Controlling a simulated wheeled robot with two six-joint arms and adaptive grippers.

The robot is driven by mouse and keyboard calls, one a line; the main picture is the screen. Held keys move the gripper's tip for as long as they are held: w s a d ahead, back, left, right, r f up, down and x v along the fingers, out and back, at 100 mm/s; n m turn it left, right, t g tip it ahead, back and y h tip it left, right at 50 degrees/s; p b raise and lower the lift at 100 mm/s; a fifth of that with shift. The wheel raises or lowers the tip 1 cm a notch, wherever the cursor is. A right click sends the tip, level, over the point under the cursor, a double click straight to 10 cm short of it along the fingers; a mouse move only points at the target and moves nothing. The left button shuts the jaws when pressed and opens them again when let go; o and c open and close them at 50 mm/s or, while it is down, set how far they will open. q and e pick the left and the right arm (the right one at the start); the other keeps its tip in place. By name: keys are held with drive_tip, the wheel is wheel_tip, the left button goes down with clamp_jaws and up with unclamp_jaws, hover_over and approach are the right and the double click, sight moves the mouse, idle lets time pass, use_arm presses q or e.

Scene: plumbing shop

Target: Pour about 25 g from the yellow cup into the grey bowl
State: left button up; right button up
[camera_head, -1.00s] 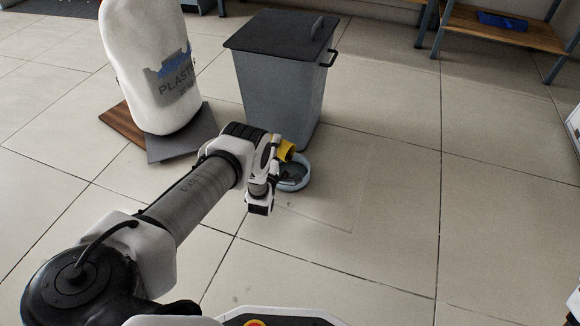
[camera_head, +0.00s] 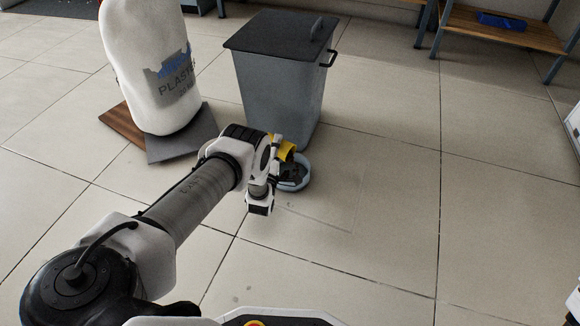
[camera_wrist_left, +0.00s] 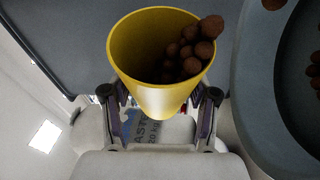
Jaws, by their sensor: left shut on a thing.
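The yellow cup (camera_head: 283,149) is held by my left gripper (camera_wrist_left: 160,110), which is shut on it. In the left wrist view the cup (camera_wrist_left: 150,65) is tilted, with several round brown pieces (camera_wrist_left: 192,50) gathered at its right rim, one at the lip. The grey bowl (camera_wrist_left: 243,110) lies to the right of the cup in that view, with some brown pieces inside. In the head view the bowl (camera_head: 305,177) sits on the floor, just right of and below the cup; dark pieces show in it. My right gripper is not in view.
A grey bin (camera_head: 275,95) with a dark lid stands just behind the bowl. A white plaster sack (camera_head: 155,80) stands on boards at the left. A wooden bench (camera_head: 500,28) is at the back right.

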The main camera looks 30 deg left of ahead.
use_arm(q)
drive_tip(key=shift+d+r+m, duration=0.15)
drive_tip(key=shift+m, duration=0.35)
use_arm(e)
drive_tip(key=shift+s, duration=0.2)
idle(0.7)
